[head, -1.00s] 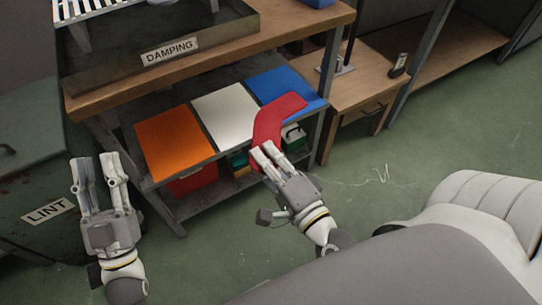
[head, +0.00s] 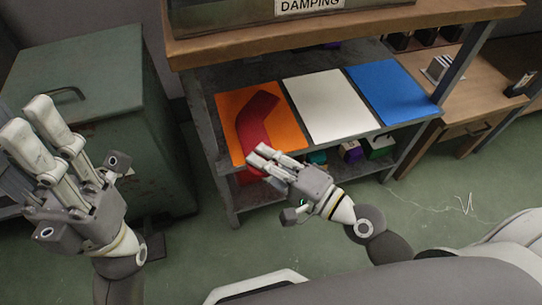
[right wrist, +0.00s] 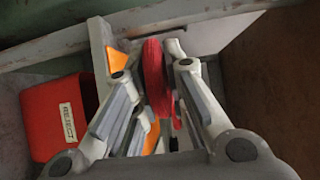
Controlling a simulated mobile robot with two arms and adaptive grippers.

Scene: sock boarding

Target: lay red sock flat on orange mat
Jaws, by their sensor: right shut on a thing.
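The red sock (head: 256,116) is in front of the orange mat (head: 229,103) in the head view and covers its middle and right part. My right gripper (head: 257,157) is shut on the sock's near end, at the front edge of the shelf. In the right wrist view the sock (right wrist: 154,75) shows as a narrow red strip between the fingers, with slivers of the orange mat (right wrist: 118,61) beside it. I cannot tell whether the sock's far end touches the mat. My left gripper (head: 32,126) is open and empty at the left, away from the shelf.
A white mat (head: 328,107) and a blue mat (head: 392,92) lie to the right of the orange one, both bare. A red reject bin (right wrist: 62,115) sits below the shelf. A green cabinet (head: 85,75) stands left, and a wooden worktop (head: 430,18) overhangs the shelf.

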